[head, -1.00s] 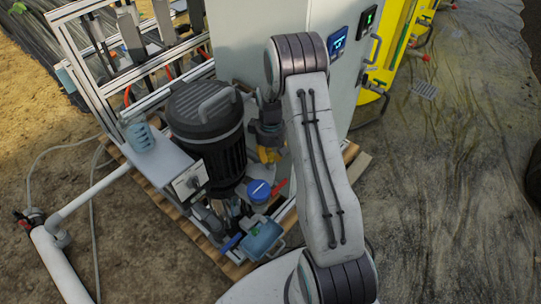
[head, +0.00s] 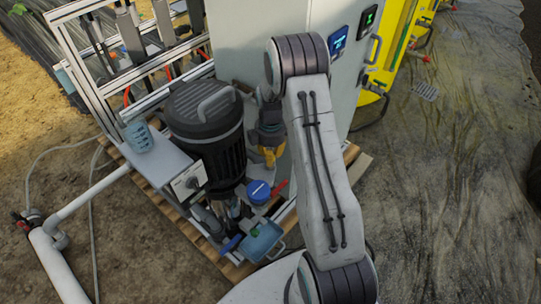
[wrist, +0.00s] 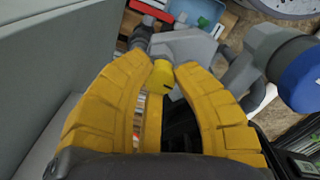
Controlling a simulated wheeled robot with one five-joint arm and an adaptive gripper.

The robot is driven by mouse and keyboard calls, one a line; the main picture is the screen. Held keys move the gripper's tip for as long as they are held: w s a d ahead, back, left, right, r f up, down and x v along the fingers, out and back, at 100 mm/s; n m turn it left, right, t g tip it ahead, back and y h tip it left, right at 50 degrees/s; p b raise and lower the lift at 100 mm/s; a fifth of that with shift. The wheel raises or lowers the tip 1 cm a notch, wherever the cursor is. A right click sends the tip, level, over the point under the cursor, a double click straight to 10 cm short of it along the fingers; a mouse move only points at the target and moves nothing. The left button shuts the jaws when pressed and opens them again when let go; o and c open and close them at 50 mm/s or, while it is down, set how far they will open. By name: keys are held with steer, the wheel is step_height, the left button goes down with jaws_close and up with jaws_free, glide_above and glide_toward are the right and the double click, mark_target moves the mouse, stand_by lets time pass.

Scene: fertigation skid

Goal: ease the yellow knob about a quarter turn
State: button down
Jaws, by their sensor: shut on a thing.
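The yellow knob (wrist: 162,77) shows in the wrist view as a brighter yellow piece between the tips of my gripper's orange-yellow fingers. It sits against a grey fitting (wrist: 190,46). My gripper (wrist: 161,68) is shut on the knob, with one finger on each side; the exact contact is partly hidden by the fingers. In the head view my gripper (head: 270,156) is low between the black motor and the grey cabinet, and the knob cannot be told apart from the yellow fingers there.
A blue cap (head: 258,191), a red handle (head: 281,187) and a blue tray (head: 262,241) lie nearer. The ground at right is open.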

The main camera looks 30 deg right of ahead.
steer(key=shift+s+f+n, duration=0.1)
steer(key=shift+n, duration=0.5)
steer(key=c, duration=0.9)
jaws_free()
steer(key=shift+c, duration=0.2)
step_height(320, 180, up, 12)
stand_by(0.5)
